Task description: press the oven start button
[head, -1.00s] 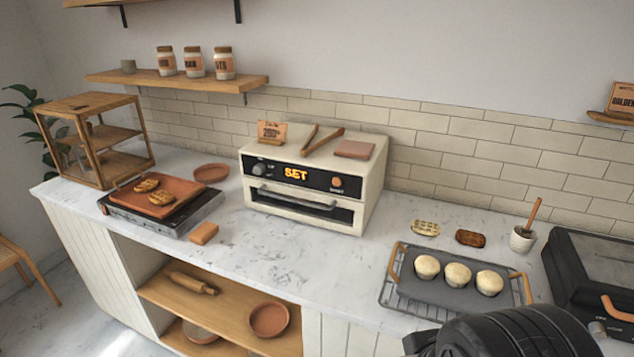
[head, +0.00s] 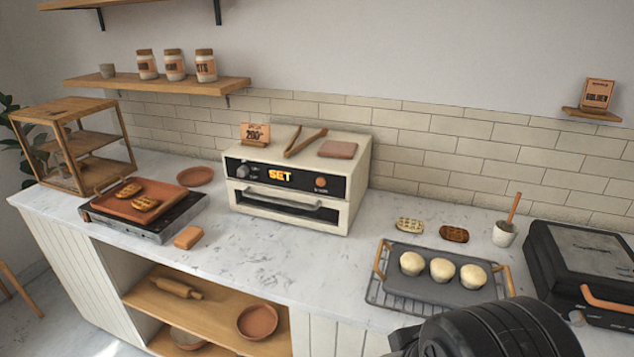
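The cream oven (head: 292,222) stands on the marble counter against the tiled wall. Its black front panel (head: 300,180) shows "SET" in orange letters. A round orange-brown button (head: 320,182) sits at the right of the panel, with small lettering below it that I cannot read. A grey knob (head: 242,171) is at the panel's left. Below is a door with a light bar handle, and a dark gap shows behind it. A black part of my arm shows at the bottom right, well away from the oven. My gripper's fingers are not in view.
A tray (head: 400,284) with three pale buns lies on a wire rack, front right. A black grill (head: 580,270) stands at the far right. A hot plate (head: 140,222) with a terracotta board is at left. Tongs (head: 305,142) lie on the oven. Counter before the oven is mostly clear.

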